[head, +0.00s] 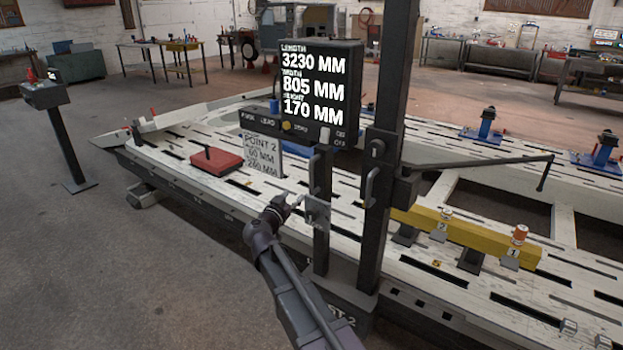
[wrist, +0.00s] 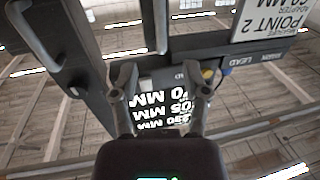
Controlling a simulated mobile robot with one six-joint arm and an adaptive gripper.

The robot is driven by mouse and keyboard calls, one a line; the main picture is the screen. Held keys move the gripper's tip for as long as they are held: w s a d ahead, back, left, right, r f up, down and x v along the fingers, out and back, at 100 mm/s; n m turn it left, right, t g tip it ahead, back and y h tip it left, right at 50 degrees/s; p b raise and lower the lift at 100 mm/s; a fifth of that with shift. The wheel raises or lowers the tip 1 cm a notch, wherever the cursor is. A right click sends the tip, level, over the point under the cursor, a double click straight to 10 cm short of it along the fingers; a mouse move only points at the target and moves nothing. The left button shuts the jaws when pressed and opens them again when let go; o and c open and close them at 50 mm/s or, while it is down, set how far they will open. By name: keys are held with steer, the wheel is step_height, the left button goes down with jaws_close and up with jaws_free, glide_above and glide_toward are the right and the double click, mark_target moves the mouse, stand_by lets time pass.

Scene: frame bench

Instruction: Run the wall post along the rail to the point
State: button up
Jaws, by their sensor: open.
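The wall post (head: 385,150) is a tall dark upright at the near side of the white bench (head: 190,152). It has grey handles (head: 369,187) and a base with partly hidden lettering. A thin pointer arm (head: 480,162) reaches right from it over the bench. Its display (head: 325,85) reads length 3230, width 805, height 170 mm. A card (head: 262,155) below reads POINT 2. A yellow beam (head: 470,237) carries tags 1 and 2 (head: 443,226). My gripper (head: 292,202) is open and empty, left of the post; in the wrist view its fingers (wrist: 163,80) point toward the display.
A red box (head: 217,160) lies on the bench's left part. Blue clamps (head: 487,125) stand at the far side. A control pedestal (head: 62,135) stands at the left. The floor at the left front is clear.

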mark_target(310, 178)
steer(key=x, duration=1.3)
steer(key=shift+w+d, duration=0.1)
steer(key=shift+w, duration=0.15)
jaws_close()
